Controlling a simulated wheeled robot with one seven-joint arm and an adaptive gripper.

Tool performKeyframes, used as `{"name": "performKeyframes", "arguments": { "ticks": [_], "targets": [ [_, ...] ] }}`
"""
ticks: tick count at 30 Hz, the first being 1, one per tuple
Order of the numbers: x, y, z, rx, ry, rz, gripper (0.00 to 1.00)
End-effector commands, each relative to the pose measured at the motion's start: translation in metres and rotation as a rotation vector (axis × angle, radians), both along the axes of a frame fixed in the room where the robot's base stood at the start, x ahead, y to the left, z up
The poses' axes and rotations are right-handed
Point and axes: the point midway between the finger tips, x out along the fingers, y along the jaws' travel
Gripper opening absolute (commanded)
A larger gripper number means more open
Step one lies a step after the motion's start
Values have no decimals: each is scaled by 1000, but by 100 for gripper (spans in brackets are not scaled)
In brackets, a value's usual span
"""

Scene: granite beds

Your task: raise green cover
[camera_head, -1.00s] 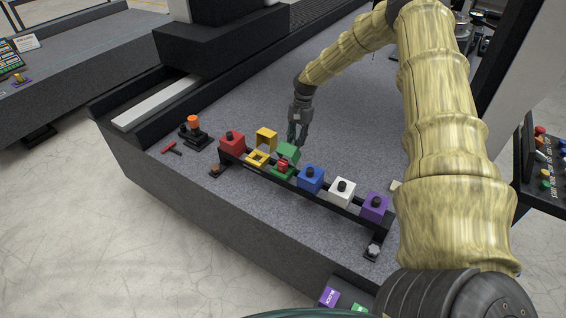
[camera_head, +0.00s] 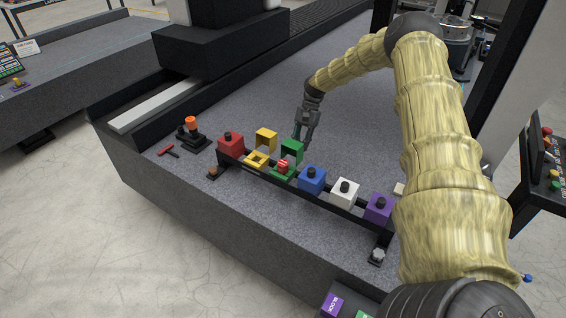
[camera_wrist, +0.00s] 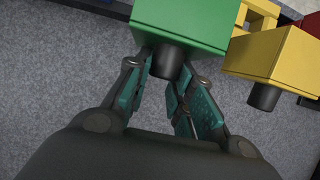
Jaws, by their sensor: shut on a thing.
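The green cover (camera_head: 292,146) stands swung up and back over its green base (camera_head: 281,178), near the middle of the black rail. A red striped button (camera_head: 283,166) shows uncovered in front of it. My gripper (camera_head: 303,136) is behind the cover. In the wrist view the green cover (camera_wrist: 181,22) is at the top, with its black knob (camera_wrist: 167,62) between the fingers of my gripper (camera_wrist: 168,70). The gripper is shut on the knob; the exact contact is partly hidden.
A yellow cover (camera_head: 266,138) stands open next to the green one. Red (camera_head: 231,147), blue (camera_head: 311,181), white (camera_head: 343,194) and purple (camera_head: 377,209) boxes with black knobs share the rail (camera_head: 232,160). An orange-topped black device (camera_head: 192,132) stands left. The granite behind is clear.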

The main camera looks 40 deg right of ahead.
Motion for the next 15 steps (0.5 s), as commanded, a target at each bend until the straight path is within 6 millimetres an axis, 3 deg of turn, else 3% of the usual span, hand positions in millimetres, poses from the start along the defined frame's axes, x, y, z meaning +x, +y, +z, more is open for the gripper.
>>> {"name": "performKeyframes", "arguments": {
  "ticks": [1, 2, 4, 15],
  "targets": [
    [-2, 0, -1, 0, 5, 1, 2],
    [-2, 0, -1, 0, 4, 2, 29],
    [-2, 0, -1, 0, 4, 2, 41],
    [1, 0, 3, -1, 0, 0, 43]
  ]
}}
